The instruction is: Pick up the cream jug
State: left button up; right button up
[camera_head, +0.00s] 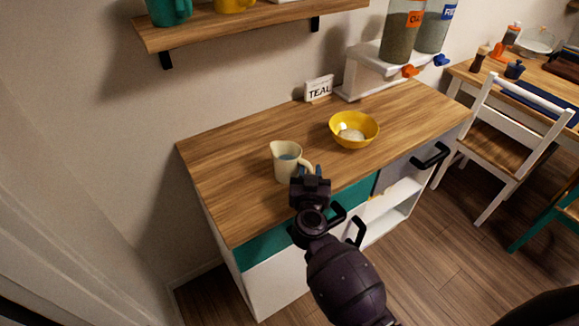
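The cream jug (286,160) stands upright on the wooden top of the cabinet (225,165), near its front edge. Its spout points left and its handle (308,169) points right toward my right gripper. My dark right gripper (310,180) is at the front edge of the top, right beside the handle. It hides part of the handle's lower end. I cannot tell whether its fingers touch the handle or how far apart they are. My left gripper is out of view.
A yellow bowl (354,130) with pale contents stands right of the jug. A "TEAL" sign (319,88) and a white stand (374,76) with dispensers are at the back. A shelf (250,22) hangs above. The top's left part is clear.

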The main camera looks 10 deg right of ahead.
jog(key=shift+c, duration=0.2)
grip_shut()
jog(key=shift+r, duration=0.15)
